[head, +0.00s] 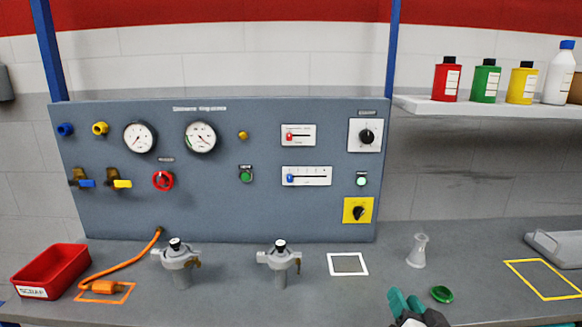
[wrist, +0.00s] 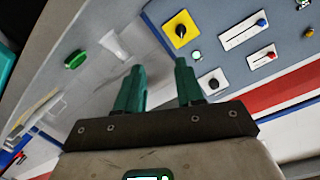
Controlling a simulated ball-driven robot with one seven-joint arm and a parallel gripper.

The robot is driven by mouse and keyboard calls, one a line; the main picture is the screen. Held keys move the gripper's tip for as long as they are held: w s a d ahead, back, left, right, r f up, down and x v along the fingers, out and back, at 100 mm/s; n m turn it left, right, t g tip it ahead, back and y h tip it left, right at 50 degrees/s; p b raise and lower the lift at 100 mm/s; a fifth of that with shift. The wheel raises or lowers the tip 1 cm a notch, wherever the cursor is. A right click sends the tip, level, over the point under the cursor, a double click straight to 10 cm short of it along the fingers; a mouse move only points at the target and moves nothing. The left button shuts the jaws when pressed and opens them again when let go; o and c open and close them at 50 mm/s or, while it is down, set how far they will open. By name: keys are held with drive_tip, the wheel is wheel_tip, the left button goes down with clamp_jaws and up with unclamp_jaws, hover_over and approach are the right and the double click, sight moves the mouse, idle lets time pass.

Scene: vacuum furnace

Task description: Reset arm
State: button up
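My gripper (head: 405,301) shows at the bottom of the head view, right of centre, with teal-green fingers. In the wrist view its two fingers (wrist: 161,77) stand apart with nothing between them, so it is open and empty. In the head view it is in front of the grey control panel (head: 255,222), close to a green cap (head: 441,294) and a clear flask (head: 417,251). The wrist view appears rolled over, with the panel at upper right and the green cap (wrist: 75,60) and flask (wrist: 115,43) at upper left.
A red bin (head: 50,271), an orange hose (head: 122,262) and two grey valve units (head: 177,262) (head: 280,261) stand on the bench. A white-framed square (head: 348,264) lies mid-right. A yellow outline (head: 541,279) and grey tray (head: 556,248) are far right. Bottles (head: 486,82) stand on the shelf.

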drive_tip(key=s+d+f+n+g+h+p, duration=0.1)
drive_tip(key=s+d+f+g, duration=0.25)
drive_tip(key=s+f, duration=0.4)
drive_tip(key=s+d+f+n+g+p, duration=0.1)
drive_tip(key=s+d+f+g, duration=0.2)
drive_tip(key=s+f+g, duration=0.35)
drive_tip(key=s+f+n+g, duration=0.1)
drive_tip(key=s+f+g, duration=0.1)
drive_tip(key=s, duration=0.9)
drive_tip(key=s+a+f+n+g+y, duration=0.1)
drive_tip(key=s+f+n+g, duration=0.1)
drive_tip(key=s, duration=0.9)
wheel_tip(320, 180, down, 3)
drive_tip(key=shift+s+r+g+p, duration=0.2)
drive_tip(key=shift+s+g+p, duration=0.15)
drive_tip(key=shift+g, duration=0.45)
drive_tip(key=shift+c, duration=0.2)
